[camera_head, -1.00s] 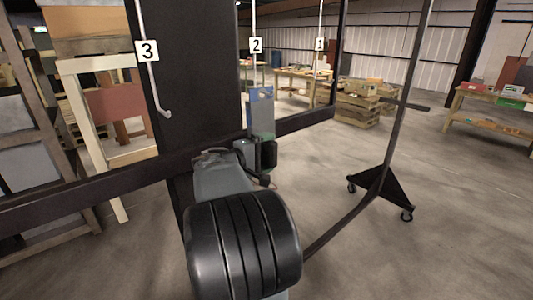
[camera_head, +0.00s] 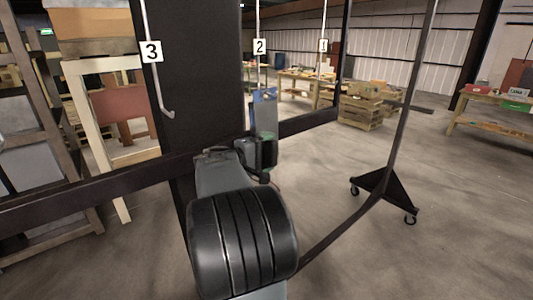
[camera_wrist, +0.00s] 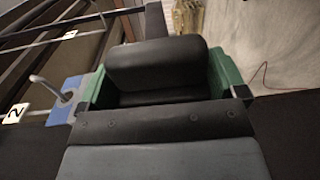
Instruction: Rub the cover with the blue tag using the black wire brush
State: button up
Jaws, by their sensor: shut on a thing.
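My gripper (camera_head: 262,152) is at the end of my arm in the middle of the head view, just below a blue and grey piece (camera_head: 265,97) hanging under number 2. In the wrist view my gripper's green sides stand either side of a black block (camera_wrist: 155,65). The gripper is shut on it, and it appears to be the black wire brush; no bristles show. The blue piece, probably the blue tag on its cover, shows at the left of the wrist view (camera_wrist: 66,88), with a metal hook on it. It looks close beside the gripper; contact cannot be told.
A dark frame with a long crossbar (camera_head: 100,182) and numbered hooks stands before me. A hook under the number 3 sign (camera_head: 151,51) looks empty. A wheeled black foot (camera_head: 384,192) stands at right. Pallets (camera_head: 366,104) and workbenches are behind. Floor at right is clear.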

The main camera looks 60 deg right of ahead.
aim_at(274, 159)
jog(key=b+x, duration=0.3)
jog(key=x, duration=0.4)
jog(key=shift+d+r, duration=0.15)
jog(key=shift+r, duration=0.05)
dwell(0.3)
jog(key=shift+w, duration=0.15)
jog(key=shift+f+b+v, duration=0.2)
jog(key=shift+b+v, duration=1.5)
jog(key=shift+v, duration=2.1)
jog(key=shift+s+b, duration=0.25)
jog(key=shift+b, duration=0.1)
jog(key=s+b, duration=0.1)
jog(key=s+a+b, duration=0.1)
jog(key=s, duration=0.1)
jog(key=shift+s+a, duration=0.1)
jog(key=shift+s+a+r+b, duration=0.1)
jog(key=shift+s+a+b, duration=0.15)
jog(key=shift+s, duration=0.35)
jog(key=shift+s+a+r+b, duration=0.15)
jog(key=shift+s+b, duration=0.15)
jog(key=shift+s, duration=0.3)
